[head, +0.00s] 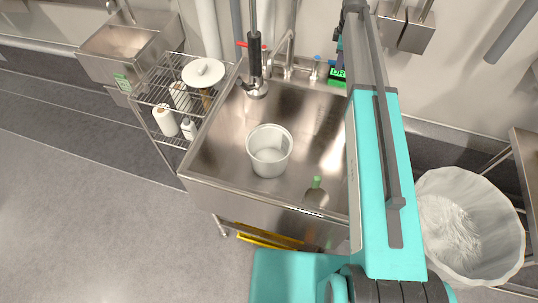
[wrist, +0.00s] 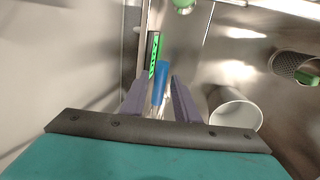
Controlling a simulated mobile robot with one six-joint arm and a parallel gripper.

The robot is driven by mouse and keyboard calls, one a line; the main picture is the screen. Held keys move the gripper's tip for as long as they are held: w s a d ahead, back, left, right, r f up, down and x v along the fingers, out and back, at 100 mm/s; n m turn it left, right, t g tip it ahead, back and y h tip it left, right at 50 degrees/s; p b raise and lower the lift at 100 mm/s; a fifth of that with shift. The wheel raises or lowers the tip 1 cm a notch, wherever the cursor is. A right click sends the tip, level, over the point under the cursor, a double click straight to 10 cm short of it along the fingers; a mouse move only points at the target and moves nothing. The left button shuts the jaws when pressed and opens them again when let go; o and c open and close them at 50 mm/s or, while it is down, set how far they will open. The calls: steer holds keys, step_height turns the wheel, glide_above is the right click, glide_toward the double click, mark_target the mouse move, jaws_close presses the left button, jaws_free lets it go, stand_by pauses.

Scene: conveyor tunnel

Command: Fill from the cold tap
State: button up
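The blue cold tap handle (head: 317,59) stands at the back right of the sink, right of the spout (head: 289,50). In the wrist view the blue handle (wrist: 160,84) shows between the two purple fingers of my gripper (wrist: 159,98). The fingers are apart, with a gap visible on each side of the handle. In the head view my arm hides most of my gripper. A white round container (head: 269,150) stands upright in the sink basin and looks empty; it also shows in the wrist view (wrist: 236,108). No water stream is visible.
The steel sink (head: 215,150) has a red hot handle (head: 241,44) and a hanging sprayer (head: 256,85). A green-lettered sign (head: 337,76) is close to the blue handle. A wire rack (head: 150,95) stands left and a lined bin (head: 470,230) right.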

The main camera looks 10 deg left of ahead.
jaws_close()
steer(key=shift+s+a+m+h+p, duration=0.15)
steer(key=shift+s+a+m, duration=0.35)
steer(key=shift+m, duration=0.45)
steer(key=shift+s+a+m+h+p, duration=0.15)
steer(key=shift+s+a+m+h, duration=0.1)
steer(key=shift+s+m, duration=0.65)
steer(key=shift+s+a+m+h+p, duration=0.15)
steer(key=shift+s+a+m, duration=0.3)
steer(key=shift+m, duration=0.6)
steer(key=shift+s+a+m+g, duration=0.3)
steer(key=shift+s+m, duration=0.1)
steer(key=shift+m, duration=0.3)
steer(key=shift+d, duration=0.1)
stand_by(3.9)
